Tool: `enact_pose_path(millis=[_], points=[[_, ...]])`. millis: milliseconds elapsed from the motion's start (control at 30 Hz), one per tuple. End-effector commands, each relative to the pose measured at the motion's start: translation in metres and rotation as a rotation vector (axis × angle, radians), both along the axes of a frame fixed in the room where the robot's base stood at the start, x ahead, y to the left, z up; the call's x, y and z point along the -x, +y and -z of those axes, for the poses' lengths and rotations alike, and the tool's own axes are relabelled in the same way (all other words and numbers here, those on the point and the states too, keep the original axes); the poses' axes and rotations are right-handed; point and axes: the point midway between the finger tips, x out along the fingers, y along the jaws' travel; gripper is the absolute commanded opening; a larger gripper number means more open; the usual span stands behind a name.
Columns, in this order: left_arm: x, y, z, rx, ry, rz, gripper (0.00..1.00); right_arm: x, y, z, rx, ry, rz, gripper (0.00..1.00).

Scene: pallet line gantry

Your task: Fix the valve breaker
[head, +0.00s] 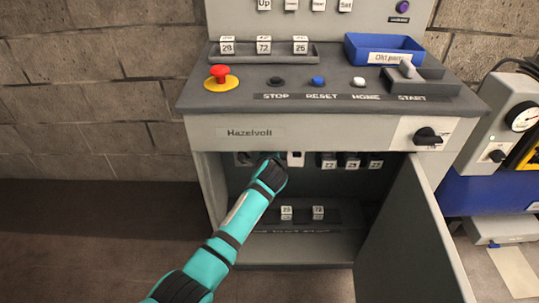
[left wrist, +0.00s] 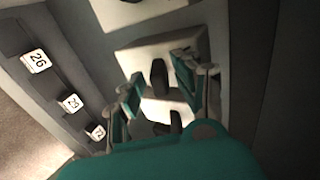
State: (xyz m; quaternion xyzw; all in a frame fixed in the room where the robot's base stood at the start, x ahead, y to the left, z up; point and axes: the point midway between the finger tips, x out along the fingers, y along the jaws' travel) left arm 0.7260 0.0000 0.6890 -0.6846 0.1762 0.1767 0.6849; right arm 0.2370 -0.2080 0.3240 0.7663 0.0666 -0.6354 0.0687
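The cabinet marked Hazelvoll (head: 250,132) has its lower door (head: 415,235) open to the right. Its row of switches sits high inside; a white breaker (head: 295,158) shows just right of my arm. My left gripper (left wrist: 159,72) is inside the cabinet, its fingers apart on either side of a black lever (left wrist: 158,78) on a pale breaker plate (left wrist: 135,58). I cannot tell whether the fingers touch the lever. A second dark lever (left wrist: 175,122) is nearer the palm. No readable label shows which one is the valve breaker. My right gripper is out of view.
Numbered blocks (head: 351,160) hang along the row to the right, and two more (head: 286,212) stand on the lower shelf. On top are a red stop button (head: 220,73), a tray of numbered blocks (head: 263,53) and a blue bin (head: 384,48). A gauge unit (head: 507,130) stands right.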

Motion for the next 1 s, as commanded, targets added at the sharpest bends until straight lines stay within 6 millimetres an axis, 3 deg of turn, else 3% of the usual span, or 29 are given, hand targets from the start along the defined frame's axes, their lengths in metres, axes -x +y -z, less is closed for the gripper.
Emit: enact_pose_path(millis=[267,700,1000], points=[[0.010,0.000,-0.006,0.001,-0.003,0.000,0.38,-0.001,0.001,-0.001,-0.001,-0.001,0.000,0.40],[0.059,0.000,-0.032,0.001,-0.001,0.000,0.38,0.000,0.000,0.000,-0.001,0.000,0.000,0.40],[0.070,0.000,-0.038,-0.001,0.001,0.000,0.38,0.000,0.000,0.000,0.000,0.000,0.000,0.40]])
